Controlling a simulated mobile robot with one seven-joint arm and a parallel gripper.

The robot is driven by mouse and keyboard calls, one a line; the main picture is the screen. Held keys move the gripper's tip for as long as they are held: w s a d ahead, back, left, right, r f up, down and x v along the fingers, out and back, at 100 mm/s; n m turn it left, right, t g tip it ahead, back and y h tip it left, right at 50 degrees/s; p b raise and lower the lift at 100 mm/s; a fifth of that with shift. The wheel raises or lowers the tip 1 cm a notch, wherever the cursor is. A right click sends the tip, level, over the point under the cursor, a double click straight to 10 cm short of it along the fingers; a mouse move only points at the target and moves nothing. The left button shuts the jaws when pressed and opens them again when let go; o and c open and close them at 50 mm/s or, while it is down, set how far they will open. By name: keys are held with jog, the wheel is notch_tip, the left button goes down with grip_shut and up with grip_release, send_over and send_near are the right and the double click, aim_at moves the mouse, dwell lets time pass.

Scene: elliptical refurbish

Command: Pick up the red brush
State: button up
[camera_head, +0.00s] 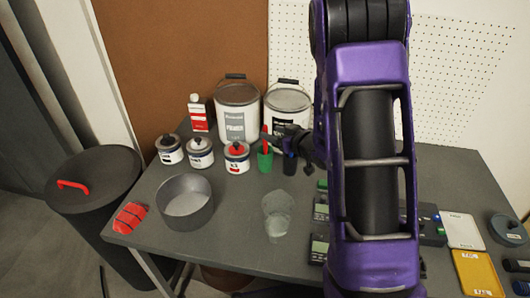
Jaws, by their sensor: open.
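A slim red brush (266,136) stands upright in a small green cup (265,161) on the table, in front of the large paint buckets. Its lower part is hidden inside the cup. My gripper (282,141) is dark and small in the view, just right of the brush at about its height. It is open, with nothing seen held in it. I cannot tell whether a finger touches the brush.
Three small paint cans (236,160) stand left of the cup, with two large buckets (238,112) behind. My purple arm hides the middle right.

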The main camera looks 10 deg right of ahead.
aim_at(265, 148)
jog(key=x, duration=0.8)
jog(key=shift+b, duration=0.35)
jog(key=shift+s, duration=0.15)
grip_shut()
dwell(0.9)
